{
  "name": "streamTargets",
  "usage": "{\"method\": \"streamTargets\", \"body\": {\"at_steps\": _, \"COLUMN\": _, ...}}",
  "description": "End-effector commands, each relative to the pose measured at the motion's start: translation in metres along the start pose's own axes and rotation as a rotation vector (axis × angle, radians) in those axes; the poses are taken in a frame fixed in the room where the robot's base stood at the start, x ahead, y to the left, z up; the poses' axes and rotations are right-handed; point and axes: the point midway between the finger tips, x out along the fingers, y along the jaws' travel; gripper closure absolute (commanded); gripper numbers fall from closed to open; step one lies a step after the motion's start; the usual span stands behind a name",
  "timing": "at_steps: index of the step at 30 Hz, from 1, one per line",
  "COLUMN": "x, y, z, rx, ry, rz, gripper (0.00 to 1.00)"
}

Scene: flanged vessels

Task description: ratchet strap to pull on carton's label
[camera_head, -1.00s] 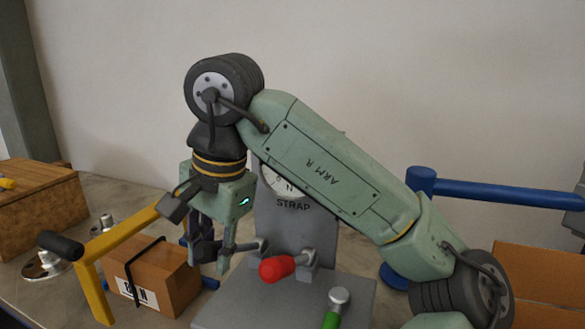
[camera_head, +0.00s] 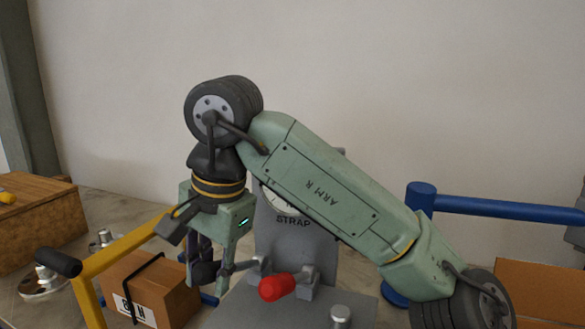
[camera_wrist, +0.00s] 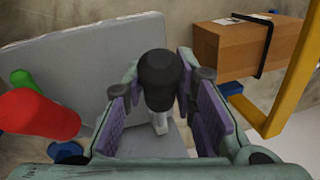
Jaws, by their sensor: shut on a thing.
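My gripper (camera_head: 208,272) points down at the left side of a grey stand (camera_head: 331,235) marked STRAP. Its fingers are shut on a black knob (camera_wrist: 158,80), which shows between the pads in the wrist view above a short pale stem. In the head view the fingers largely hide the knob. The brown carton (camera_head: 175,291) lies on the bench left of the gripper, a black strap around it. Its white label (camera_head: 133,313) faces front, with partly hidden black letters. The carton also shows at upper right in the wrist view (camera_wrist: 225,50).
A red knob (camera_head: 277,287) stands close right of the gripper; a green knob (camera_wrist: 22,78) shows in the wrist view. A yellow bar (camera_head: 122,250) with black grip rises before the carton. A blue rail (camera_head: 500,202) and another box (camera_head: 540,290) are right; a wooden box (camera_head: 35,225) is left.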

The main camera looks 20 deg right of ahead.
Motion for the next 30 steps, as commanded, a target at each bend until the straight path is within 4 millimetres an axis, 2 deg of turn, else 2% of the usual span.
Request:
{"method": "streamTargets", "body": {"at_steps": 1, "x": -0.0070, "y": -0.0002, "z": -0.0032, "rx": 0.006, "ry": 0.003, "rz": 0.004, "gripper": 1.00}}
{"method": "streamTargets", "body": {"at_steps": 22, "x": -0.0019, "y": 0.0009, "z": -0.0031, "rx": 0.003, "ry": 0.002, "rz": 0.005, "gripper": 1.00}}
{"method": "streamTargets", "body": {"at_steps": 23, "x": -0.0018, "y": 0.0009, "z": -0.0031, "rx": 0.003, "ry": 0.002, "rz": 0.005, "gripper": 0.74}}
{"method": "streamTargets", "body": {"at_steps": 30, "x": -0.0021, "y": 0.0001, "z": -0.0026, "rx": 0.001, "ry": 0.002, "rz": 0.002, "gripper": 0.58}}
